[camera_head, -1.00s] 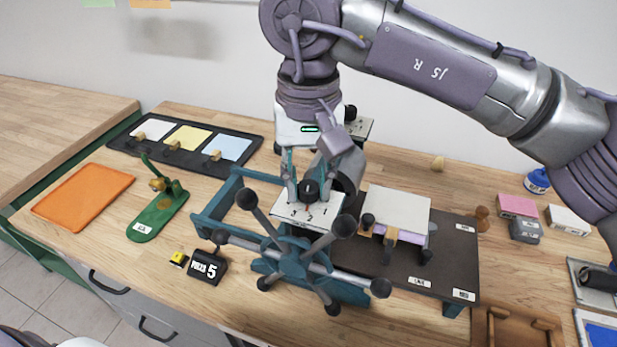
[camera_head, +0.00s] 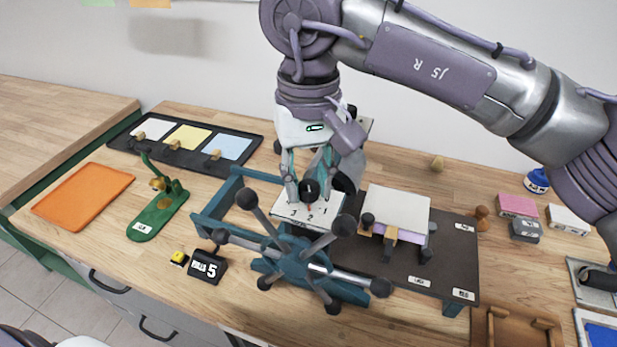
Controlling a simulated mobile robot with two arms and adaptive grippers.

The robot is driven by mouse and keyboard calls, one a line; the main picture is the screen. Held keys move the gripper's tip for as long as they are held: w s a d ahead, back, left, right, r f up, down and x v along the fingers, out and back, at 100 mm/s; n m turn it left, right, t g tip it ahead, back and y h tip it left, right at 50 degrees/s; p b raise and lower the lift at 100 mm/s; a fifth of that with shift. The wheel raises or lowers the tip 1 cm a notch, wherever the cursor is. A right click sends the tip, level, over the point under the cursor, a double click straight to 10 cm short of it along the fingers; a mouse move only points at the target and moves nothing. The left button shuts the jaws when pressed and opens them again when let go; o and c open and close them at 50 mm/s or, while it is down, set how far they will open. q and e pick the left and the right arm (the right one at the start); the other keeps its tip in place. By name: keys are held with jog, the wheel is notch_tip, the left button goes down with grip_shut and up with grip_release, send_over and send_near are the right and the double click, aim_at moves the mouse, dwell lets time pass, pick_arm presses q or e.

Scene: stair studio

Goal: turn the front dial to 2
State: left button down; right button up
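The front dial is a black knob (camera_head: 309,190) with a red pointer mark, on a white numbered plate (camera_head: 292,212) behind the star-handled wheel. The red mark points toward the front of the plate, at or near a digit that is too small to read surely. My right gripper (camera_head: 311,185) comes down from above with its fingers around the knob, one on each side. It appears closed on the knob. The gripper partly hides the knob's back and the plate's far part. My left gripper is not in view.
A blue press with a spoked wheel (camera_head: 293,268) stands in front of the dial, its spokes close to the gripper. A black "pulls 5" counter (camera_head: 207,267), green stapler-like tool (camera_head: 158,210) and orange mat (camera_head: 83,196) lie left.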

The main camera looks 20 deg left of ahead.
aim_at(308, 185)
jog(key=o, duration=0.4)
jog(key=shift+c, duration=0.2)
notch_tip(308, 185, up, 12)
dwell(0.5)
